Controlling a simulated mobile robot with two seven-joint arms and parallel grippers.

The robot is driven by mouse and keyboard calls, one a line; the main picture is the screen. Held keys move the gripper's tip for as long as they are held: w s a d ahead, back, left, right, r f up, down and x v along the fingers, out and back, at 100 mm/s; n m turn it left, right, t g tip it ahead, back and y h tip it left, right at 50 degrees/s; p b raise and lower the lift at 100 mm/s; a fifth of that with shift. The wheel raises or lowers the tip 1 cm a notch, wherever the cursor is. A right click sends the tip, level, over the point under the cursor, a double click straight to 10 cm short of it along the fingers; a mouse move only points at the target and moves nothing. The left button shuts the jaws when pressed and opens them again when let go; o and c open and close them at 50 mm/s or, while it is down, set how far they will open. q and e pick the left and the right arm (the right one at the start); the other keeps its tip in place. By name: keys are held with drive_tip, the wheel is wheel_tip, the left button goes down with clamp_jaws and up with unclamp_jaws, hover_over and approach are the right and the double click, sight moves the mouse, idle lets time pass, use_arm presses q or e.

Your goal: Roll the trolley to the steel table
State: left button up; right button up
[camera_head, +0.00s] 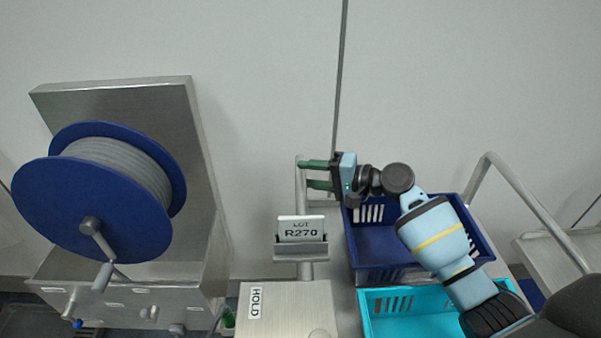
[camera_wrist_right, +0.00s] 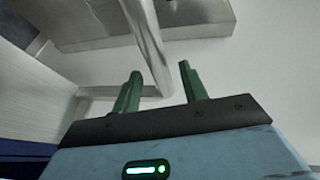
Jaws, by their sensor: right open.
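The trolley carries a dark blue crate (camera_head: 375,245) and a teal crate (camera_head: 372,312). A bent grey tube (camera_head: 537,208) rises at its right side. My right gripper (camera_head: 305,174) is open at the top of an upright pale metal tube (camera_head: 302,205) left of the crates. In the right wrist view the metal tube (camera_wrist_right: 148,45) runs down between the spread green fingers of the right gripper (camera_wrist_right: 160,82); I cannot tell whether they touch it. My left gripper is out of view. I cannot tell for sure which surface is the steel table.
A blue reel of grey hose (camera_head: 95,190) on a steel stand (camera_head: 130,100) is at left. A pale metal surface (camera_head: 572,250) shows at the right edge. A plain wall is behind.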

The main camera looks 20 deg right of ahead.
drive_tip(key=shift+x, duration=1.45)
clamp_jaws()
